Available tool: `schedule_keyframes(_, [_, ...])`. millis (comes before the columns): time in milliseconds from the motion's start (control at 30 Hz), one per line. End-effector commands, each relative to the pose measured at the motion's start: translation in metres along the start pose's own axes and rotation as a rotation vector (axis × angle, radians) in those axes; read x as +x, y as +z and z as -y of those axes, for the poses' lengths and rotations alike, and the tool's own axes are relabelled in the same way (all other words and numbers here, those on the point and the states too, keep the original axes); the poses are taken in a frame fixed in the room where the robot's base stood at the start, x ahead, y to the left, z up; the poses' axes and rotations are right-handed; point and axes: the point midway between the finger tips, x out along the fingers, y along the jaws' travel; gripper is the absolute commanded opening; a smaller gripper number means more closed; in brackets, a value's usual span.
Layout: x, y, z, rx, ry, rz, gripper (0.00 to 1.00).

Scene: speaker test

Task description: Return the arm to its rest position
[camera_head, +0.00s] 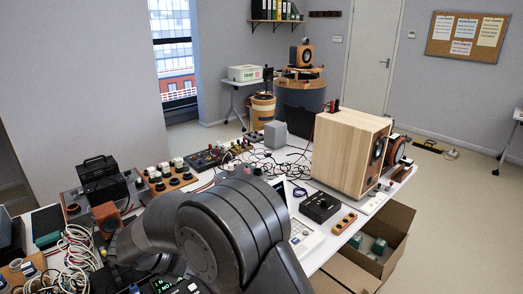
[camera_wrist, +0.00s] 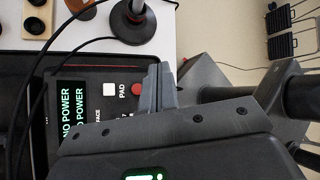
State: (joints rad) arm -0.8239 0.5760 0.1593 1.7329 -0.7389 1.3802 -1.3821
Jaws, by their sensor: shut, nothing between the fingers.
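My arm (camera_head: 225,225) fills the lower middle of the head view, a dark grey set of links bent over the near part of the table (camera_head: 318,258). My gripper cannot be made out in the head view. In the wrist view my gripper (camera_wrist: 158,72) shows with its grey fingers together and nothing between them. It is beside a dark instrument (camera_wrist: 90,100) with a green "NO POWER" screen, a white button and a red button. I cannot tell whether the fingers touch it.
A large wooden speaker (camera_head: 350,150) stands at the table's right. A black box (camera_head: 320,206) and a white device (camera_head: 302,238) lie right of my arm. Coiled cables (camera_head: 75,250) and a dark case (camera_head: 102,180) are at left. An open cardboard box (camera_head: 392,240) sits below the right edge.

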Motion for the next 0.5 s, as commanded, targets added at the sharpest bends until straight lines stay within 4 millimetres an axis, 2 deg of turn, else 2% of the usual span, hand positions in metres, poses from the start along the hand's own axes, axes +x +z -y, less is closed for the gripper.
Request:
schedule_keyframes(33, [0.001,0.013,0.015,0.067,0.006,-0.023,0.00])
schedule_keyframes(200, [0.007,0.051,0.072,0.366,0.023,-0.129,0.00])
schedule_keyframes(500, [0.020,0.089,0.178,0.926,0.034,-0.317,0.00])
